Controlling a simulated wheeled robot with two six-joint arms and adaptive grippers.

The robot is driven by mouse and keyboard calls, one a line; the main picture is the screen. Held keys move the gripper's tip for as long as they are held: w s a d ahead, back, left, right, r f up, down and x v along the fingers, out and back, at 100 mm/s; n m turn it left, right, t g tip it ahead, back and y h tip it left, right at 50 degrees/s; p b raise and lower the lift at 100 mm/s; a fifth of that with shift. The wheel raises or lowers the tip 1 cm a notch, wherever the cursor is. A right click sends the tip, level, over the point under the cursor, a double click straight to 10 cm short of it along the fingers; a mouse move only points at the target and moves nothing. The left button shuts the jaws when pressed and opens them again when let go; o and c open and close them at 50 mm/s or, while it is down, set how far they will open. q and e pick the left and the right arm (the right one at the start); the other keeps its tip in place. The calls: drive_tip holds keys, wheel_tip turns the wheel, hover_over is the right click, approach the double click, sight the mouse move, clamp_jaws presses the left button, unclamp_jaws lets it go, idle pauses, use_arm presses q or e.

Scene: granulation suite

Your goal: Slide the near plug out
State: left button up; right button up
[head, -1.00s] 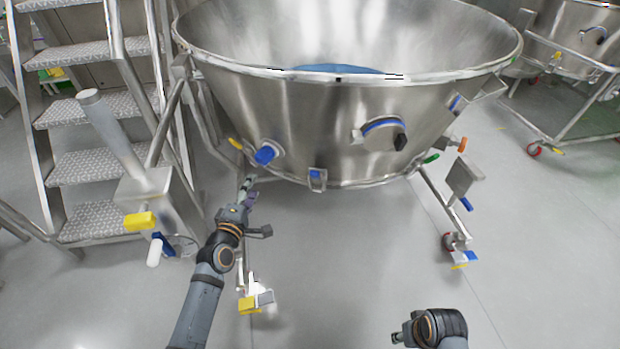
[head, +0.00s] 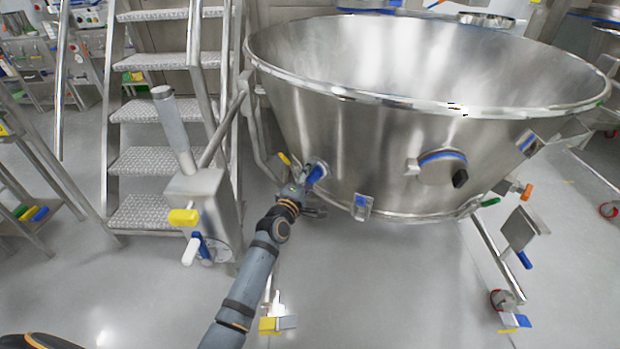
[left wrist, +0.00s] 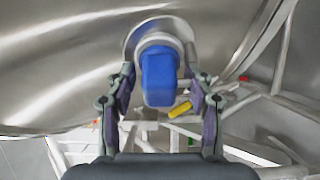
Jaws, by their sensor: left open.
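A blue plug (head: 317,173) sits in a round metal port low on the wall of the large steel bowl (head: 330,125). In the left wrist view the plug (left wrist: 160,76) faces me, with its pale collar against the bowl behind it. My left gripper (head: 301,184) is at the plug and partly overlaps it in the head view. In the left wrist view the fingers of this gripper (left wrist: 160,92) stand open, one on each side of the plug. I cannot tell whether either finger touches it. My right gripper is not in view.
A round port (head: 440,168) with a blue ring and black knob sits further right on the bowl. Steel steps (head: 150,160) and a post with a yellow handle (head: 184,216) stand left. A yellow handle (left wrist: 180,110) shows below the plug.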

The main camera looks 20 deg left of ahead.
use_arm(q)
clamp_jaws()
drive_tip(key=s, duration=0.1)
drive_tip(key=s+a, duration=0.1)
drive_tip(key=s, duration=0.1)
drive_tip(key=shift+s+a+p, duration=0.1)
drive_tip(key=shift+a+p, duration=0.05)
drive_tip(key=shift+p, duration=0.2)
unclamp_jaws()
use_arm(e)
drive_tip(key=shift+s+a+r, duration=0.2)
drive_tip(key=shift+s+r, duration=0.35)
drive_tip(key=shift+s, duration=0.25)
